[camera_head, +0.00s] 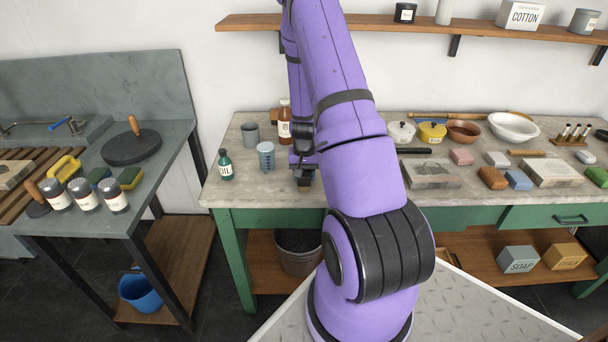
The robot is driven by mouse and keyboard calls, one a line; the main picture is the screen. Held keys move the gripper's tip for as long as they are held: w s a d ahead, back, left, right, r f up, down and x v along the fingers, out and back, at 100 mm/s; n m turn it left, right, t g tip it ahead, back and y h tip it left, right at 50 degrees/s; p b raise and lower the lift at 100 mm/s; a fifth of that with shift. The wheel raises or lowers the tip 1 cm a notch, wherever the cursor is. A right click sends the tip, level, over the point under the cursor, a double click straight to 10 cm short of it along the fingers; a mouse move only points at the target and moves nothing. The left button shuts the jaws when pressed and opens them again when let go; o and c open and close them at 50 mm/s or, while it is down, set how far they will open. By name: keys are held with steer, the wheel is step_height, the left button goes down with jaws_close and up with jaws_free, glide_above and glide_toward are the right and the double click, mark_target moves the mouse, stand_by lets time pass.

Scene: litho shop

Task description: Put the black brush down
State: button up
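My gripper (304,178) points down over the worktable, left of its middle, largely behind my purple arm. Its fingers look dark and small, and whether they are apart or closed on something does not show. I cannot clearly make out a black brush; a dark shape at the fingertips could be part of the gripper or something held. The stone worktop (245,188) lies beneath, and whether the dark tip touches it cannot be told. A long black object (414,150) lies right of my arm, partly hidden by it.
Close left of my gripper stand a blue measuring cup (266,157), a green oil bottle (225,165), a grey cup (250,134) and a brown bottle (285,122). Stones, pots and blocks crowd the right side. The worktop's front left is clear.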

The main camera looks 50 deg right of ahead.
steer(key=shift+f, duration=0.1)
steer(key=o, duration=1.2)
step_height(320, 180, up, 12)
steer(key=shift+r, duration=0.1)
steer(key=s+a+r+n+t, duration=0.25)
steer(key=a+r+n, duration=0.25)
steer(key=a+r, duration=1.45)
steer(key=s+a+r+n+t, duration=0.1)
steer(key=s+a+r+n, duration=0.1)
steer(key=s+a+r, duration=0.3)
steer(key=s+a+r+n+t, duration=0.1)
steer(key=s+a+r+n, duration=0.2)
steer(key=s+a+r, duration=0.3)
steer(key=s, duration=0.5)
steer(key=shift+s+a+r+t, duration=0.15)
steer(key=shift+a+r+t, duration=0.05)
steer(key=shift+r+t, duration=0.15)
